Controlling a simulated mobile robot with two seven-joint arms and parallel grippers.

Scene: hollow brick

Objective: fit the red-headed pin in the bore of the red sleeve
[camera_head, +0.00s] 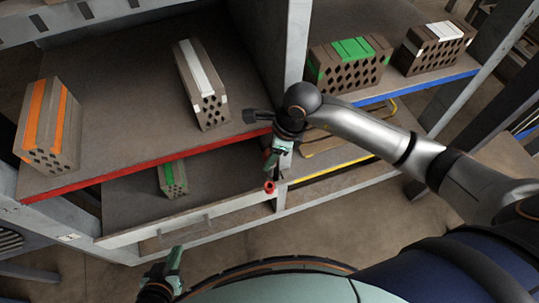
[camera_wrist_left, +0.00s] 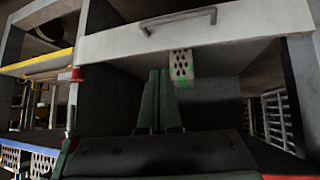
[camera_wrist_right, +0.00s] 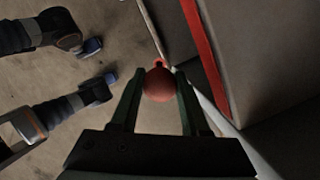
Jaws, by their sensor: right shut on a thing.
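The red sleeve (camera_head: 268,187) is a small ring at the front post of the shelving. It also shows in the left wrist view (camera_wrist_left: 77,75). In the right wrist view a bit of red (camera_wrist_right: 158,62) shows just beyond the pin head. My right gripper (camera_head: 270,158) is shut on the red-headed pin, above the sleeve in the head view. The pin's round red head (camera_wrist_right: 158,85) sits between its fingertips; the shank is hidden behind it. I cannot tell whether pin and sleeve touch. My left gripper (camera_head: 178,255) is low in the head view, its fingers together and empty.
Hollow bricks with orange (camera_head: 48,125), white (camera_head: 202,85) and green (camera_head: 347,62) marks stand on the shelves. A green-marked brick (camera_head: 172,179) lies in the lower drawer (camera_head: 205,213). The red shelf edge (camera_head: 145,166) runs close to my right gripper. The floor in front is clear.

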